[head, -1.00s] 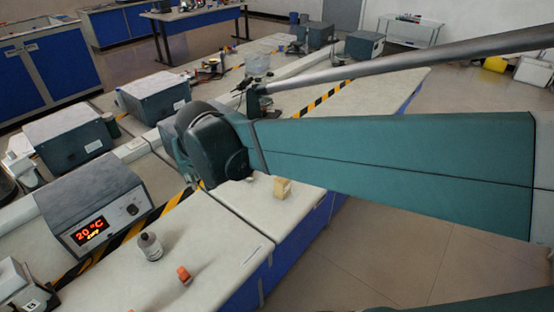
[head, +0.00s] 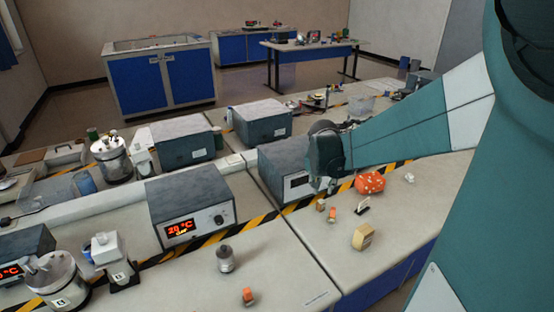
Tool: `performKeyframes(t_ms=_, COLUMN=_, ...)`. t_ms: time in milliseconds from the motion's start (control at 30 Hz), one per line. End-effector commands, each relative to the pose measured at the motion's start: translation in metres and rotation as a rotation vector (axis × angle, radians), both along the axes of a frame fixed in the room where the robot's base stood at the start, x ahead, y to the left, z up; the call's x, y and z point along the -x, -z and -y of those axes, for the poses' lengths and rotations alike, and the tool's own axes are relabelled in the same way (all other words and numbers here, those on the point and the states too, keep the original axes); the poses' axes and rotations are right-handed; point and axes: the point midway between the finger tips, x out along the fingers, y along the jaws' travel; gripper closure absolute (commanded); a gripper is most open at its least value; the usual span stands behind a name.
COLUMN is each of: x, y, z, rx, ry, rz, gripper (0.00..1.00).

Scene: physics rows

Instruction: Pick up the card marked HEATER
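No card that I can read as HEATER shows in the head view. A small pale label strip (head: 316,298) lies flat near the bench's front edge, its print too small to read. A small black and white item (head: 362,206) stands on the right bench section, and I cannot tell whether it is a card. My arm reaches in from the right. My gripper (head: 322,184) hangs at its far end by the bench, small and partly hidden by the wrist, so its fingers cannot be made out.
A grey box reading 20 °C (head: 190,205) stands behind a black and yellow stripe. A bottle (head: 225,260), a small orange block (head: 248,297), a yellow block (head: 362,237) and an orange-red object (head: 370,183) stand on the bench. The front bench top is otherwise fairly clear.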

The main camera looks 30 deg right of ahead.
Motion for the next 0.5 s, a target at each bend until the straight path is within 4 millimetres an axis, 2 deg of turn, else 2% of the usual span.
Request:
performKeyframes(t_ms=33, x=-0.002, y=0.003, z=0.012, rx=-0.001, ry=0.025, rz=-0.003, gripper=0.79)
performKeyframes(t_ms=500, x=-0.005, y=0.051, z=0.114, rx=-0.017, ry=0.267, rz=-0.028, gripper=0.79)
